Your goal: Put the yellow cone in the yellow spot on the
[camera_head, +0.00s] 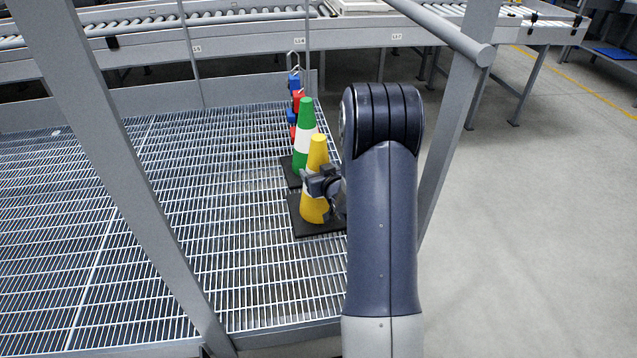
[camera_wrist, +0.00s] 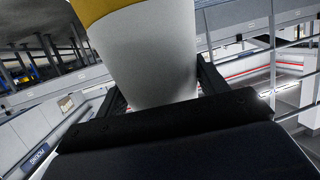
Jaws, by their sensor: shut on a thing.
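A yellow cone (camera_head: 317,152) with a white band and a black square base (camera_head: 309,231) stands upright on the grated catwalk in the head view. My gripper (camera_head: 318,185) is at its middle, coming from the right, and is shut on the cone. In the wrist view the cone's white band (camera_wrist: 152,55) fills the upper middle, with yellow above it, between the two dark fingers. The gripper hides part of the band in the head view. I cannot make out a yellow spot in either view.
A green cone (camera_head: 305,112) with a white band stands just behind the yellow one. Railing posts (camera_head: 110,160) cross the view, and a roller conveyor (camera_head: 220,35) runs across the back. The grating (camera_head: 130,240) at left is clear.

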